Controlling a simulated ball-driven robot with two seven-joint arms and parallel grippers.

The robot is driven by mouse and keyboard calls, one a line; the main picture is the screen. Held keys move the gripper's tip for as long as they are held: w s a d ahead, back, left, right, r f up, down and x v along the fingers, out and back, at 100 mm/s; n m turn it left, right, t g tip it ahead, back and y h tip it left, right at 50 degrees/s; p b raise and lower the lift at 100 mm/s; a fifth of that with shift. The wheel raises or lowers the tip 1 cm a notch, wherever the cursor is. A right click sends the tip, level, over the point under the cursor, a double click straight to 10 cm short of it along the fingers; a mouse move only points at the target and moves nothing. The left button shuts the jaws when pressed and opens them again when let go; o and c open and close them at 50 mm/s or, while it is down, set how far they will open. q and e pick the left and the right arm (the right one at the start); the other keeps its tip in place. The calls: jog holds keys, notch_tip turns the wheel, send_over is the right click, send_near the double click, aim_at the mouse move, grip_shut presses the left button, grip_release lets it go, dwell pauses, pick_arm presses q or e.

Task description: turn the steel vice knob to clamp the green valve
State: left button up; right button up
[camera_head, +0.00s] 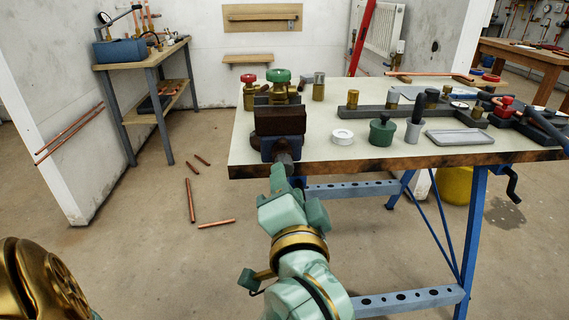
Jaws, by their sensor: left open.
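The vice (281,125), with dark brown jaw faces and a blue body, sits at the front left edge of the workbench. The green valve (279,78), with a round green top, stands at the vice behind the front jaw, which hides its lower part. I cannot tell whether the jaws touch it. The steel vice knob (285,158) juts from the front of the vice, partly hidden by my gripper. My left gripper (282,170) is open, right at the knob; I cannot tell whether its fingers touch it. My right gripper is out of view.
A red-topped valve (248,78) stands left of the green one. A white ring (343,137), a green pot (382,130) and a grey tray (459,137) lie to the right. Copper pipes (191,200) lie on the floor at left.

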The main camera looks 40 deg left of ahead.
aim_at(283, 160)
pick_arm(q)
jog(key=b+x, duration=0.1)
jog(key=x, duration=0.4)
jog(key=shift+b, duration=0.4)
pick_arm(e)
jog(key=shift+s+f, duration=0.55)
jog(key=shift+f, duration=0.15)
pick_arm(q)
grip_shut()
jog(key=m+p, duration=0.8)
jog(key=m, duration=0.2)
jog(key=m+p, duration=0.8)
jog(key=m, duration=0.2)
jog(key=m+p, duration=0.8)
jog(key=m, duration=0.3)
jog(key=shift+s+f+p, duration=0.15)
jog(key=shift+f+p, duration=0.15)
jog(key=shift+f, duration=0.1)
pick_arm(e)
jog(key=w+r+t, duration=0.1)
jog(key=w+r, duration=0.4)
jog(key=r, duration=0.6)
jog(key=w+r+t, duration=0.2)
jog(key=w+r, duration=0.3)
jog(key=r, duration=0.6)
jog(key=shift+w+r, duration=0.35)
